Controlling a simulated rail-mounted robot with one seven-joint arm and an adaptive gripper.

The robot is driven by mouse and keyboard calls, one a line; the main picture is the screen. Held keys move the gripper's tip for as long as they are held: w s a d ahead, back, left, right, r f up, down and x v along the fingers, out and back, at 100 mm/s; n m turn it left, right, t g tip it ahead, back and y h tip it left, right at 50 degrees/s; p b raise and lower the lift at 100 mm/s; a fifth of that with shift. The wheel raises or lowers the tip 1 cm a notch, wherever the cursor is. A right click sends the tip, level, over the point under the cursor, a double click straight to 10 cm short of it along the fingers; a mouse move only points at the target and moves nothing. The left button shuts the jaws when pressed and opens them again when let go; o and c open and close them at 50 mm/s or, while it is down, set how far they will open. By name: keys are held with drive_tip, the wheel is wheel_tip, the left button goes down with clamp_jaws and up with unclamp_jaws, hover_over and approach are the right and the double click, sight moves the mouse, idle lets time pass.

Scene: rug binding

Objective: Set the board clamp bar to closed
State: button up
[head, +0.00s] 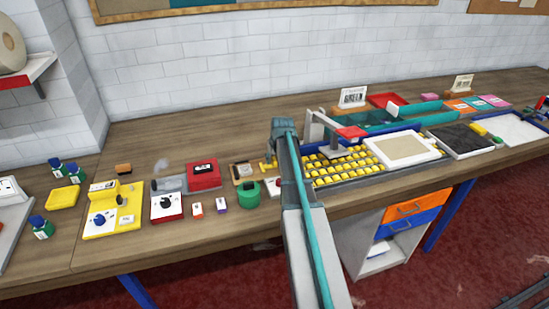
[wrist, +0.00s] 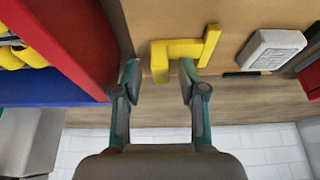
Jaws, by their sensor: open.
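A yellow angled bar (wrist: 186,49), which looks like the board clamp bar, sits on a tan board (wrist: 225,15) in the wrist view. One end turns up at the right; a short leg points down at its left. My gripper (wrist: 159,70) is open, its fingertips on either side of the bar's left part, with nothing visibly gripped. I cannot tell whether the fingers touch it. In the head view a yellow piece (head: 267,164) shows just left of my arm, which hides my fingers there. Whether the bar is closed is unclear.
A red wall (wrist: 70,40) with a blue edge stands close left of my fingers in the wrist view. A white block (wrist: 272,50) lies to the right. In the head view a green round pot (head: 249,195) and a red box (head: 204,175) stand nearby.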

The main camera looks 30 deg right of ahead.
clamp_jaws()
idle(0.3)
